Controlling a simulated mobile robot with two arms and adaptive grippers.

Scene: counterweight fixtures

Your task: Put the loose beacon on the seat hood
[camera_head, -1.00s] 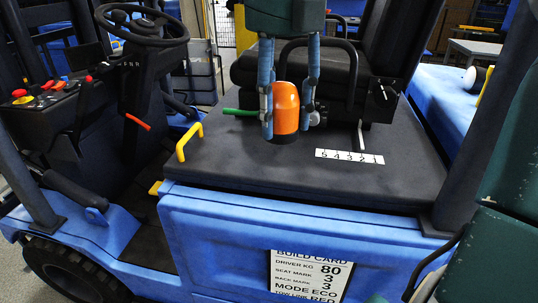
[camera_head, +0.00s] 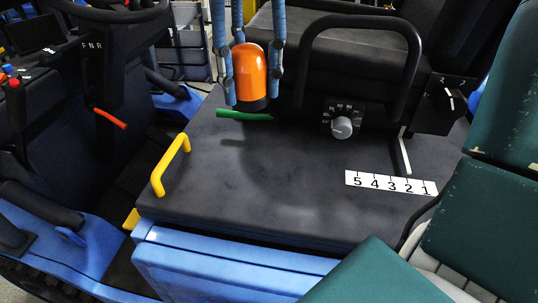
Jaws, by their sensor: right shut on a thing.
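An orange beacon (camera_head: 250,65) with a dark base is upright between the two blue fingers of my right gripper (camera_head: 252,96), which is shut on it. The beacon appears held above the dark grey seat hood (camera_head: 270,190), near its back left part, in front of the seat; a soft shadow lies on the hood below. Whether its base touches anything is hard to tell. The gripper's palm is cut off by the top edge. My left gripper is not in view.
A green lever (camera_head: 245,115) lies just below the beacon in the picture. A yellow handle (camera_head: 171,165) is at the hood's left edge. A number strip (camera_head: 391,184) lies on the right. A dial (camera_head: 342,127) and seat bar (camera_head: 362,30) stand behind. The hood's middle is clear.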

